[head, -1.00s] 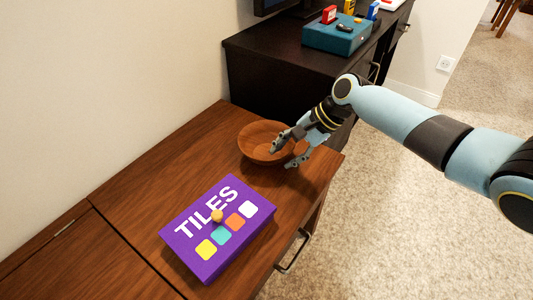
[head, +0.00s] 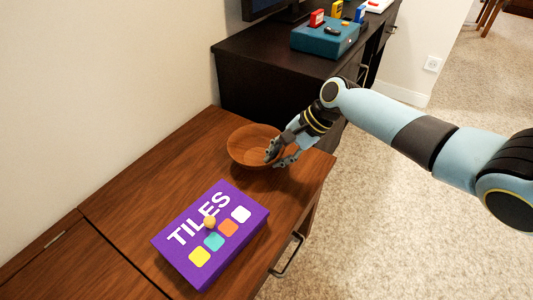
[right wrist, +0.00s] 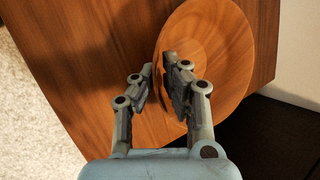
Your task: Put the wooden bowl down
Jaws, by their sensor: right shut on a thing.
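The round wooden bowl (head: 247,145) is at the far end of the brown wooden cabinet top, near its right corner. My right gripper (head: 274,158) is at the bowl's right side, shut on its rim. In the right wrist view the bowl (right wrist: 222,50) shows with one finger of the gripper (right wrist: 158,85) inside it and the other outside the rim. The bowl looks about level, and I cannot tell for sure whether its base touches the wood. My left gripper is not in view.
A purple TILES box (head: 190,255) with a small round knob on top lies on the cabinet top (head: 130,195), nearer than the bowl. A dark desk (head: 270,75) with a teal box (head: 325,40) stands behind. Bare wood lies left of the bowl.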

